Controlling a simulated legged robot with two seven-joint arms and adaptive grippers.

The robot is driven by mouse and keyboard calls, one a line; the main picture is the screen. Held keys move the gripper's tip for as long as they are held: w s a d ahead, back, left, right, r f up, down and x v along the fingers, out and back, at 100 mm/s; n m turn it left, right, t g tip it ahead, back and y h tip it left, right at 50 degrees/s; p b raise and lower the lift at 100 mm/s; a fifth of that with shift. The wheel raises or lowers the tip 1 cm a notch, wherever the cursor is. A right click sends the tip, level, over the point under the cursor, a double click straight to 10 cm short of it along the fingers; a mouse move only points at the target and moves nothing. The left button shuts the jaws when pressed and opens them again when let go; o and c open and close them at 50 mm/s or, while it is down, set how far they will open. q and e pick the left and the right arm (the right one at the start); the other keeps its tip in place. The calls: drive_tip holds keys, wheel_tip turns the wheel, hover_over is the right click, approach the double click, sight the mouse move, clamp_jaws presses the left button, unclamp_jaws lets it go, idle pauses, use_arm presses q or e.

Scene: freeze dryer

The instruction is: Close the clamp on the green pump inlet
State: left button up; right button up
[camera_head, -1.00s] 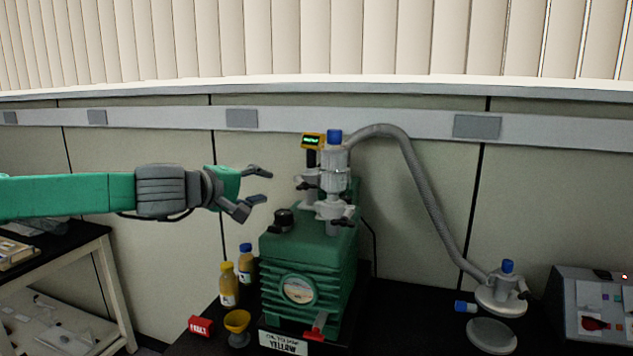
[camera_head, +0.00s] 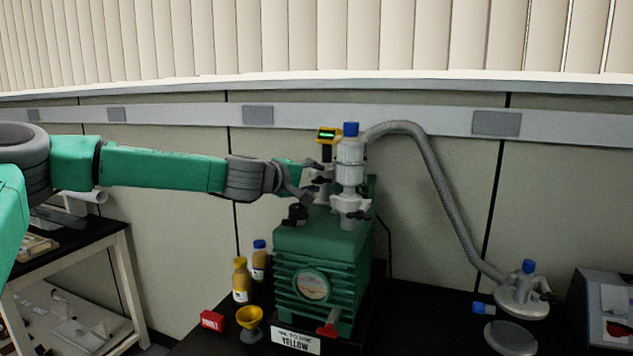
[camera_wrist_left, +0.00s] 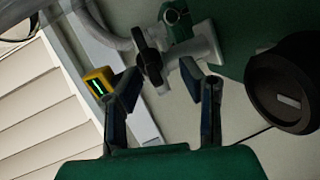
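The green pump (camera_head: 318,262) stands on the dark bench, with grey metal fittings on its top. Its inlet carries a clear-grey fitting with a blue cap (camera_head: 350,129), joined to a corrugated hose. A grey clamp with a black wing knob (camera_wrist_left: 149,54) shows ahead of my fingers in the left wrist view. In that view my left gripper (camera_wrist_left: 165,85) has its fingers apart and nothing between them; the clamp lies just beyond the tips. In the head view my left gripper (camera_head: 312,182) is close beside the fittings, partly overlapping them. My right gripper is not seen.
A yellow gauge with a green display (camera_head: 328,135) stands behind the fittings. A black cap (camera_head: 296,213) sits on the pump top. The corrugated hose (camera_head: 440,190) arches right to a grey flange (camera_head: 521,297). Bottles (camera_head: 241,279) and a yellow funnel (camera_head: 249,317) stand left of the pump.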

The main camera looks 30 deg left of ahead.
use_arm(q)
drive_tip(key=shift+w+d+f, duration=0.1)
drive_tip(key=shift+w, duration=0.4)
clamp_jaws()
